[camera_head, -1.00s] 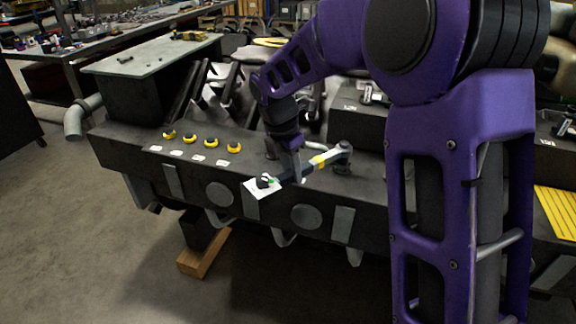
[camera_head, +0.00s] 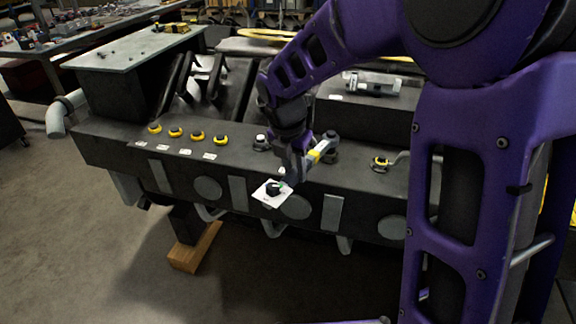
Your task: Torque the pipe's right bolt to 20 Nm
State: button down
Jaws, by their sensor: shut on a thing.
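My gripper (camera_head: 292,172) is shut on a torque wrench (camera_head: 321,149), a dark bar with a yellow band. The wrench runs up and to the right from the jaws. Its round grey head is at the upper right, over a dark fitting (camera_head: 331,156) on the engine block's top. I cannot tell whether the head is seated on a bolt there. Another dark fitting (camera_head: 261,143) with a pale top stands to the left of my gripper. Most of the pipe and its bolts are hidden or too small to tell apart.
The dark engine block (camera_head: 120,150) carries several yellow-ringed caps (camera_head: 197,137) with white labels. A white plate with a black dial (camera_head: 272,189) sits on its front edge below my gripper. A yellow-ringed part (camera_head: 381,163) lies to the right. A wooden block (camera_head: 195,250) is below; open floor lies left.

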jog(key=shift+s+d+r, duration=0.1)
jog(key=shift+d, duration=0.15)
jog(key=shift+s+d+n, duration=0.55)
jog(key=shift+d+n, duration=0.35)
jog(key=shift+n, duration=0.1)
jog(key=shift+s+d+n+y, duration=0.15)
jog(key=shift+s+d+n, duration=0.1)
jog(key=shift+d+n, duration=0.25)
jog(key=shift+s+d+n+y, duration=0.15)
jog(key=shift+s+d+n, duration=0.15)
jog(key=shift+d, duration=0.3)
jog(key=shift+w+a, duration=0.1)
jog(key=shift+a, duration=0.1)
jog(key=shift+w+a, duration=0.1)
jog(key=shift+a, duration=0.15)
jog(key=shift+a, duration=0.1)
